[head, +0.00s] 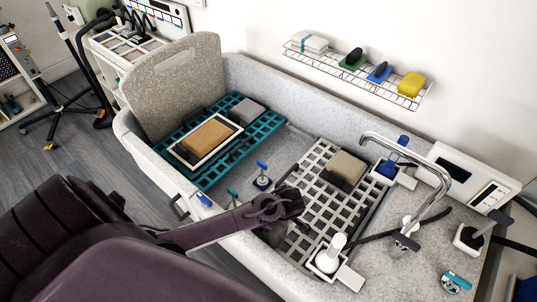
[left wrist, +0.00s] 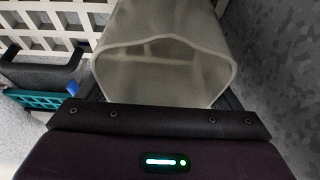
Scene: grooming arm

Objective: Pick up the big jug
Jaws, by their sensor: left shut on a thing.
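The big jug (left wrist: 165,75) is a translucent grey-beige vessel with a wide, open, angular rim, filling the upper middle of the left wrist view. My left gripper (head: 290,207) reaches over the tub's front side and is shut on the jug, whose wall sits between the dark fingers. In the head view only a dull greenish-grey part of the jug (head: 273,236) shows below my wrist; the rest is hidden behind the arm. I cannot tell whether its base touches the tub floor. My right gripper is not in view.
A white grate (head: 322,200) with a grey-beige block (head: 347,168) lies beside the gripper. A white bottle (head: 329,256) and a curved metal tap (head: 437,205) stand to the right. A teal grate (head: 262,133) is on the left. The tub's speckled wall (head: 250,76) rises behind.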

